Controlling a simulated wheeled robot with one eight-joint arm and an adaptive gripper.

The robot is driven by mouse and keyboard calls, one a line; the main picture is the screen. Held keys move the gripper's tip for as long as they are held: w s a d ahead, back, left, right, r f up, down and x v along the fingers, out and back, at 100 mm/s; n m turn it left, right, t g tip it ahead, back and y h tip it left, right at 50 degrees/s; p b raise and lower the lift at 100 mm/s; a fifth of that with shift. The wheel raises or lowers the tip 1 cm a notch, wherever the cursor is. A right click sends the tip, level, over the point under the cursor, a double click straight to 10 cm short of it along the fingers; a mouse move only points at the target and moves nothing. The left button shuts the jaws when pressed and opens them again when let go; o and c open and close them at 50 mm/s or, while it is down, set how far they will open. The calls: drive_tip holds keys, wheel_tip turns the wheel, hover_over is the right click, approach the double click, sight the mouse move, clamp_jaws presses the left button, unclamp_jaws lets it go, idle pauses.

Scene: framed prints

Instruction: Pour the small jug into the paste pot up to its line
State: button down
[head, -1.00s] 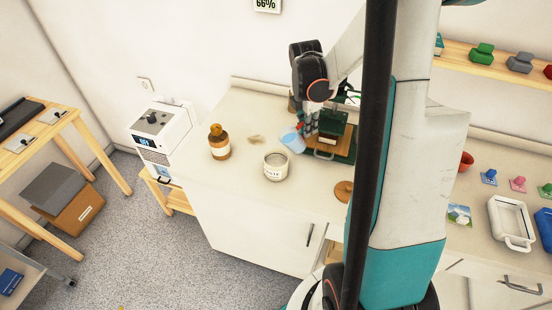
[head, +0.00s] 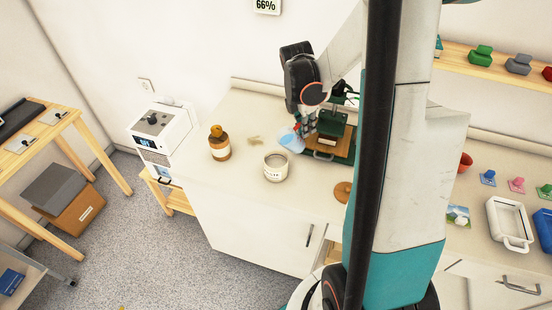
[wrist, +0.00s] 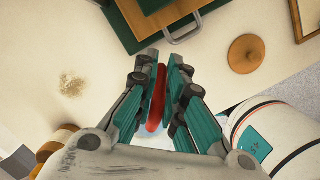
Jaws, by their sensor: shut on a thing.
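The small jug (head: 289,141) is pale blue and looks tilted in the head view, just behind and right of the paste pot. My gripper (head: 308,127) is shut on the jug's red handle, which shows between the fingers in the wrist view (wrist: 157,98). The fingers hide most of the jug there. The paste pot (head: 277,172) is a cream open pot with dark lettering, upright on the counter. The level inside and its line are too small to read. I cannot tell whether liquid is flowing.
A brown jar (head: 220,148) stands left of the pot. A green press with a wooden board (head: 323,144) is close on the right. A round wooden lid (head: 343,191) lies in front of the press. The counter's front left is clear.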

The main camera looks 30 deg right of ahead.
sight(296, 137)
drive_tip(key=shift+a+r+h+p, duration=0.55)
drive_tip(key=shift+a+r+h, duration=0.25)
drive_tip(key=shift+r+h, duration=0.3)
idle(2.1)
drive_tip(key=shift+w+a+f+h+b, duration=0.1)
drive_tip(key=shift+a+h+b, duration=0.5)
drive_tip(key=shift+h, duration=0.35)
drive_tip(key=shift+a+f+h+b, duration=0.1)
drive_tip(key=shift+a+h+b, duration=0.4)
drive_tip(key=shift+h+b, duration=0.35)
idle(3.0)
